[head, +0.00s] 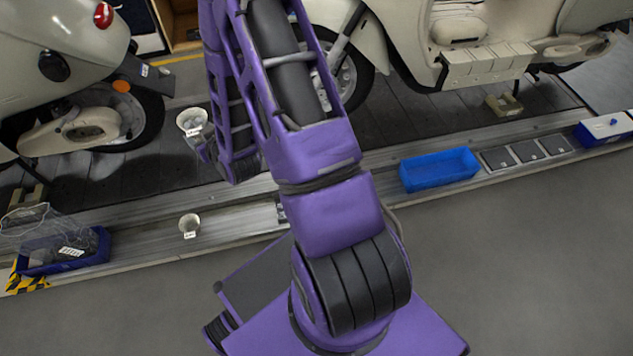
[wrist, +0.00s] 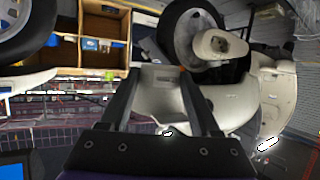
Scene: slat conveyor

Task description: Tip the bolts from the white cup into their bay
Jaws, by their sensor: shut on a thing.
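A white cup (head: 191,123) with a small label and grey contents is held off the floor in the head view, left of my arm. My gripper (head: 203,143) is shut on it; its fingertips are hard to make out there. In the wrist view my two fingers (wrist: 162,95) stand on either side of the pale cup (wrist: 160,78). The cup looks near upright in the head view. A second pale cup (head: 189,224) with a label stands on the metal ledge below. I cannot read either label. A wooden divided box (wrist: 104,50) shows at upper left in the wrist view.
A blue tray (head: 438,169) and several grey square plates (head: 527,151) lie along the ledge at right. A dark blue bin (head: 65,262) with a clear bag is at far left. Cream scooters (head: 70,75) stand on the slat conveyor (head: 400,117). The grey floor in front is clear.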

